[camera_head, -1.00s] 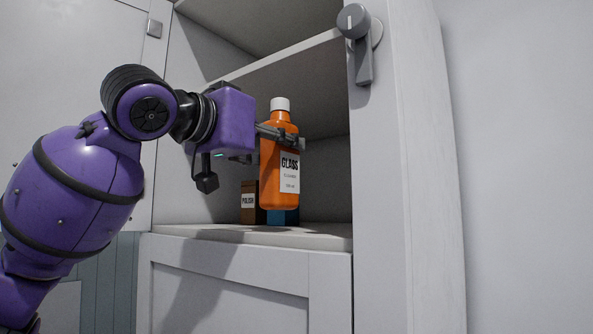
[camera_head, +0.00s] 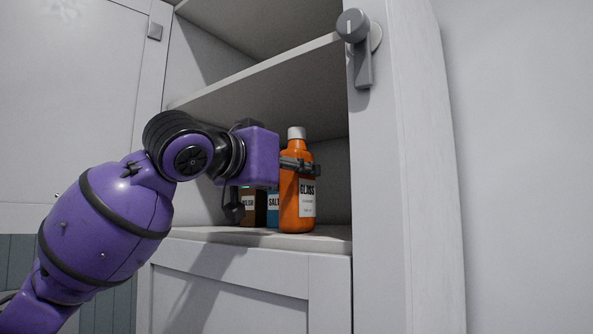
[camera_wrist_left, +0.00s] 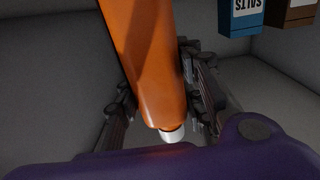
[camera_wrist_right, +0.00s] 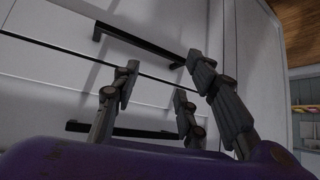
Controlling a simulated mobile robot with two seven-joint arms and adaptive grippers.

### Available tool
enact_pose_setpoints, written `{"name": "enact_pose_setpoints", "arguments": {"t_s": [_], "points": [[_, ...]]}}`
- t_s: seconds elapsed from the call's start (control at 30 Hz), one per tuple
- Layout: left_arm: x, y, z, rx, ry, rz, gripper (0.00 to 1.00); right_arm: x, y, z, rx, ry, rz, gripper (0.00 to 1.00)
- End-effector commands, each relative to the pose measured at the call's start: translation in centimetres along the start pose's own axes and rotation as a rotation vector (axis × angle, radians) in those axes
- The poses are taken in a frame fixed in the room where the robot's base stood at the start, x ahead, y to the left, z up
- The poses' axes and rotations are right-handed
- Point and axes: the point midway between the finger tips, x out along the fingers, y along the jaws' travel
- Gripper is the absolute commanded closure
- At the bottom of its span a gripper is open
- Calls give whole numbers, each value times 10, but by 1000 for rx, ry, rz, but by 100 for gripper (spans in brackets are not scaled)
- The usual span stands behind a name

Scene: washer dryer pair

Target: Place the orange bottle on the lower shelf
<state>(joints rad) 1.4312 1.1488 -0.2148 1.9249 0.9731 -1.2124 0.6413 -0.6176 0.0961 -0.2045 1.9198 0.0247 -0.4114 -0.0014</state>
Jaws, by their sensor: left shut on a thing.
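The orange bottle (camera_head: 297,208) with a white cap and a GLASS label is upright in the lower compartment of the open cabinet. Its base is at or just above the lower shelf (camera_head: 250,236); I cannot tell whether they touch. My left gripper (camera_head: 299,166) is shut around the bottle's upper body. The left wrist view shows the orange bottle (camera_wrist_left: 145,65) between the fingers, with the cap towards the camera. My right gripper (camera_wrist_right: 155,100) shows only in the right wrist view, with its fingers apart and nothing between them.
A blue SALTS box (camera_head: 272,207) and a brown POLISH box (camera_head: 254,208) stand left of the bottle, partly hidden. The upper shelf board (camera_head: 262,72) is above my left gripper. A cabinet side panel with a grey latch (camera_head: 355,45) is at right. Drawers with dark handles (camera_wrist_right: 135,42) face my right gripper.

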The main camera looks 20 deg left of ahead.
Motion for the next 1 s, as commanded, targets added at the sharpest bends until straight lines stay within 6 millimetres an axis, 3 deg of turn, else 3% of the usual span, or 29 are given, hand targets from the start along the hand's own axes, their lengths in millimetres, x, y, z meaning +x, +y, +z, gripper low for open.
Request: {"name": "enact_pose_setpoints", "arguments": {"t_s": [0.03,0.07,0.2,0.57,0.77,1.0], "points": [[-1,0,0,1,4,0,100,0,0,0,0,0,0,60],[0,0,1,0,0,0,62,0,0,0,0,0,0,60],[0,0,1,0,0,0,46,0,0,0,0,-1,-1,60],[0,0,-2,0,0,0,46,0,0,1,0,-2,-1,60],[-32,-1,-1,3,0,-3,46,0,0,4,0,-7,0,60],[-84,-1,-1,2,-1,-4,46,0,1,3,0,-5,2,60]]}}
